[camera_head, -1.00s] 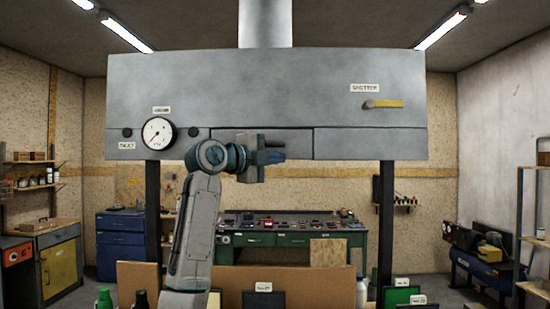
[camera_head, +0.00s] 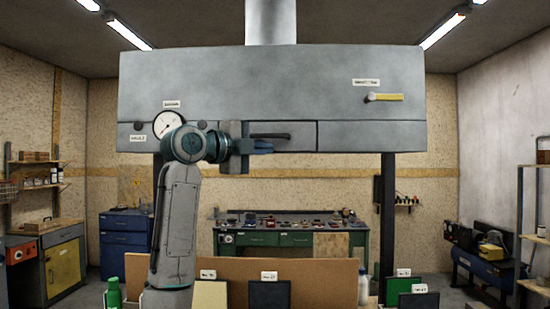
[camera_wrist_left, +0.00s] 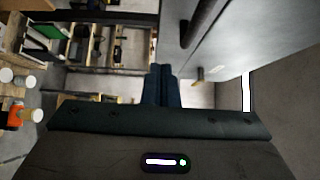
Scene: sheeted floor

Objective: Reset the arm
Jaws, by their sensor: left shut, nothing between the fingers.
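My left arm rises from the lower left in the head view. Its gripper (camera_head: 263,146) points right, in front of the lower band of a grey metal hood (camera_head: 240,80), close to a dark bar handle (camera_head: 270,136). The gripper is shut and empty; I cannot tell from the head view how far it stands from the handle. In the left wrist view its two blue-black fingers (camera_wrist_left: 157,78) lie together, with the dark handle (camera_wrist_left: 203,22) and grey hood face (camera_wrist_left: 228,38) to their right. My right gripper is not in view.
The hood carries a round gauge (camera_head: 167,124) and a yellow lever (camera_head: 385,97). Below stands a brown panel (camera_head: 320,268) with dark and green boards, a green bottle (camera_head: 114,292) and a white bottle (camera_head: 363,288). A green workbench (camera_head: 270,238) is behind.

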